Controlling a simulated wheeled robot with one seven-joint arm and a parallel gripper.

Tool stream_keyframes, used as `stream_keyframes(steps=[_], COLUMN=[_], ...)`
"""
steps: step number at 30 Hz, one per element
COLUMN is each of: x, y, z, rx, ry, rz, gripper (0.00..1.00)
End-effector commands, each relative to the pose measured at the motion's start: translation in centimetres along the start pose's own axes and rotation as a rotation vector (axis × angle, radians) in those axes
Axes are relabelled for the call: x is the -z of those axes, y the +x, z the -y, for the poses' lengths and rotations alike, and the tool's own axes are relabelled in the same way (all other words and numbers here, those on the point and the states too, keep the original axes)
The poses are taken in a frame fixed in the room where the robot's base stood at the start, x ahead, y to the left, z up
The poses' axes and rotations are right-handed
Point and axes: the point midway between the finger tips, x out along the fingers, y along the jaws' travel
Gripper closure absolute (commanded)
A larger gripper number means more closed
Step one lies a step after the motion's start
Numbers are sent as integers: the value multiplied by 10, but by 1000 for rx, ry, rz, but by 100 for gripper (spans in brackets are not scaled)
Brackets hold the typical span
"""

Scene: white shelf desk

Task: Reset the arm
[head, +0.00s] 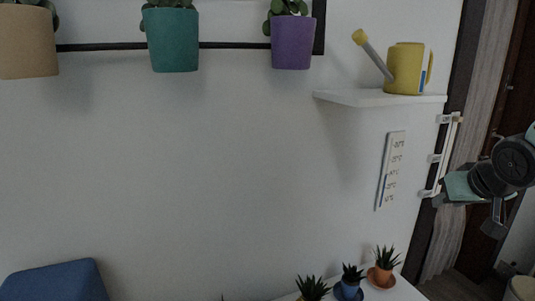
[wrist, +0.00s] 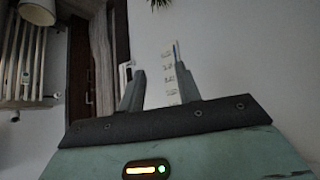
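My gripper (wrist: 160,82) shows in the wrist view as two grey fingers standing apart, with nothing between them. Behind the fingers are the wall and a white thermometer-like strip with a scale (wrist: 170,72). In the head view my arm (head: 510,165) reaches in at the right edge, raised in the air in front of the doorway. The gap between the fingers cannot be made out in that view.
A yellow watering can (head: 405,68) stands on a white wall shelf (head: 365,97). Teal (head: 170,40), purple (head: 292,42) and tan (head: 28,42) planters hang on the wall. Small potted plants (head: 382,275) stand on the desk below. A blue chair back (head: 55,283) is at lower left.

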Motion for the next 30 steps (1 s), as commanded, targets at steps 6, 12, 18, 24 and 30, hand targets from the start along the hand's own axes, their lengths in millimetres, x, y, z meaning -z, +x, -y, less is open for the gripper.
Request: stream_keyframes(steps=[6,12,18,24,30], x=[-134,-200,-258,-280,-280], y=[-25,-53,-96,-115,-115], z=[48,146,208,223,223], rx=[63,228,339,371,371], ry=[-69,-337,-607,-707,-707], rz=[443,582,652,676,676], gripper=[66,66,66,66,66])
